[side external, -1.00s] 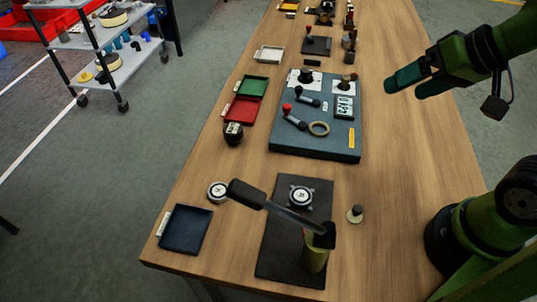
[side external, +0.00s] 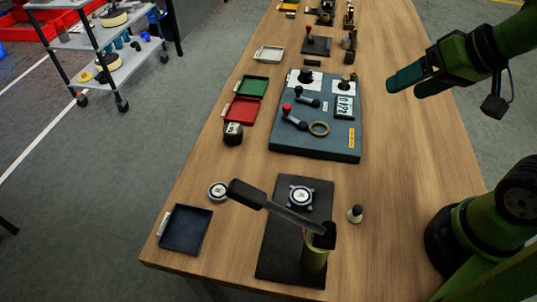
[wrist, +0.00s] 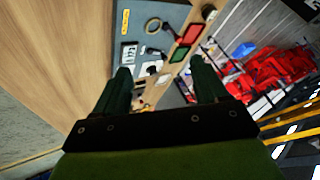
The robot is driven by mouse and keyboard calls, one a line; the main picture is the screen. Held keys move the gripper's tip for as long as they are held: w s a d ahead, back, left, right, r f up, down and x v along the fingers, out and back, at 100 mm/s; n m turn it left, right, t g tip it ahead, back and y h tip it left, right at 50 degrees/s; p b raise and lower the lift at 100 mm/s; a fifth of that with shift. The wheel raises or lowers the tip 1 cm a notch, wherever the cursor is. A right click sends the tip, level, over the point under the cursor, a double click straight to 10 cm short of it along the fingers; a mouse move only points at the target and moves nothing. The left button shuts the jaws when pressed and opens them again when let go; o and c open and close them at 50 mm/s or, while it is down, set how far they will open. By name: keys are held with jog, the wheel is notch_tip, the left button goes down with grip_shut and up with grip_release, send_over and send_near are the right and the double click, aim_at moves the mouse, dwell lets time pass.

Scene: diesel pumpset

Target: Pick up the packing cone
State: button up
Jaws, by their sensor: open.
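No part is plainly labelled as the packing cone. The likeliest is a small dark-topped piece with a pale base (side external: 355,214), standing upright on bare wood right of the black plate; I cannot be sure. My gripper (side external: 405,84) is open and empty, above the table's right side, well beyond that piece and apart from everything. In the wrist view its two dark green fingers (wrist: 162,75) are spread with nothing between them. I cannot make out the small piece in the wrist view.
The black plate (side external: 268,262) carries a long-handled lever (side external: 285,214) and a round fitting (side external: 300,197). Behind is the blue-grey panel (side external: 310,147) with a ring (side external: 318,128). A navy tray (side external: 185,229), red tray (side external: 239,110) and green tray (side external: 252,86) line the left. The table's right side is clear.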

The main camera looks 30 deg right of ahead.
jog(key=shift+c, duration=1)
jog(key=m+g+h, duration=0.2)
jog(key=m+g, duration=0.3)
jog(key=g, duration=0.2)
send_over(358, 208)
notch_tip(358, 208, down, 8)
jog(key=f, duration=1)
jog(key=shift+w+f, duration=0.2)
jog(key=shift+f, duration=0.2)
jog(key=f, duration=0.4)
jog(key=shift+s, duration=0.3)
jog(key=shift+f, duration=0.6)
